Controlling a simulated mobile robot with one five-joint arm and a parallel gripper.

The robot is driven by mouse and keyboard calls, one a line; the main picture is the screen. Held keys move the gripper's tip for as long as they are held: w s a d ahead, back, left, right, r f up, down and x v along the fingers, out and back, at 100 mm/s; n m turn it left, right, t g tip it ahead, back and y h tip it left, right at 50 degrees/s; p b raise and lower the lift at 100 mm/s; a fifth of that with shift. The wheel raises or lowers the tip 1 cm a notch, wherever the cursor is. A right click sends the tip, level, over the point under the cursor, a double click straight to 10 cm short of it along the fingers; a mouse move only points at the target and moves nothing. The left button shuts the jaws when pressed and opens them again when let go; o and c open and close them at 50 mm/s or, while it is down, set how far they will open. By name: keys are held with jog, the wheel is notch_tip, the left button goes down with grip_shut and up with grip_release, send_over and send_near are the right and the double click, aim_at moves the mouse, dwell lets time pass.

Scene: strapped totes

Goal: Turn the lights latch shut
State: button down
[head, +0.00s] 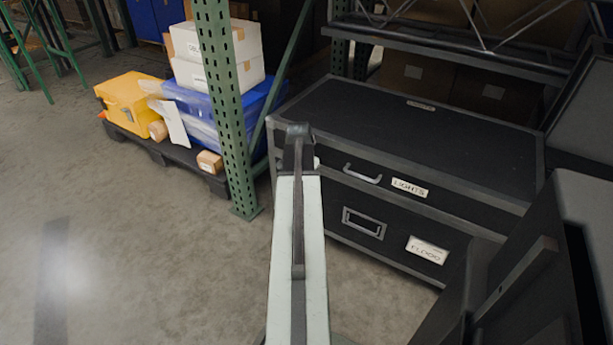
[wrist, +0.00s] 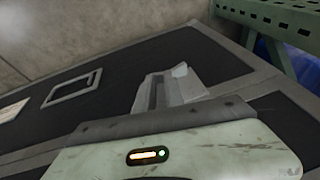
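The lights case (head: 440,205) is a black case with grey edges, a grey handle and a white LIGHTS label (head: 409,188). My gripper (head: 299,150) is at the left end of its front, beside the green upright. No latch shows clearly in the head view; my arm covers that part of the front. In the wrist view, a pale grey shape with a dark slot, seemingly my gripper's fingers (wrist: 172,86), stands in front of the black panel. I cannot tell the fingers from a latch there, or whether they touch or grip anything.
Below is a panel with a FLOOD label (head: 427,250) and a recessed handle (head: 363,223); this handle also shows in the wrist view (wrist: 73,89). A green rack upright (head: 226,105) stands close left. A loaded pallet (head: 160,150) is behind it. Floor at left is clear.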

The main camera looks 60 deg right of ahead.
jog(key=s+d+p+v, duration=0.1)
jog(key=p+v, duration=1.2)
jog(key=shift+a+r, duration=0.15)
jog(key=shift+r, duration=0.25)
